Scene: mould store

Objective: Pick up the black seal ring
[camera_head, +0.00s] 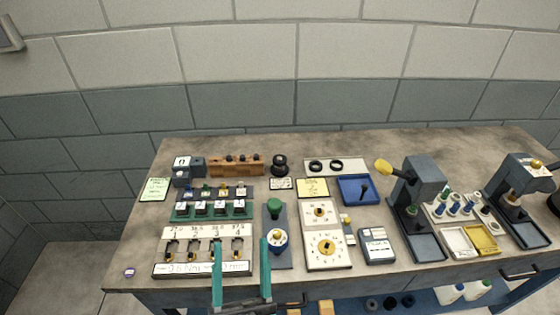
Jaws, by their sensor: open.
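Two black rings lie side by side on a pale flat plate (354,164) at the back middle of the bench: a left ring (316,170) and a right ring (337,168). Both look like seal rings, and I cannot tell which one the task names. My gripper (240,241) shows at the bottom, left of centre, with two teal fingers. It is open with nothing between its fingers. It is in front of and to the left of the rings, well apart from them, and its fingers cover part of the numbered board (205,255).
A black stacked knob (280,168) stands left of the plate. A blue tray (346,198) with a black item lies in front of it. Two grey presses (421,180) stand at the right. The bench's back strip is mostly clear.

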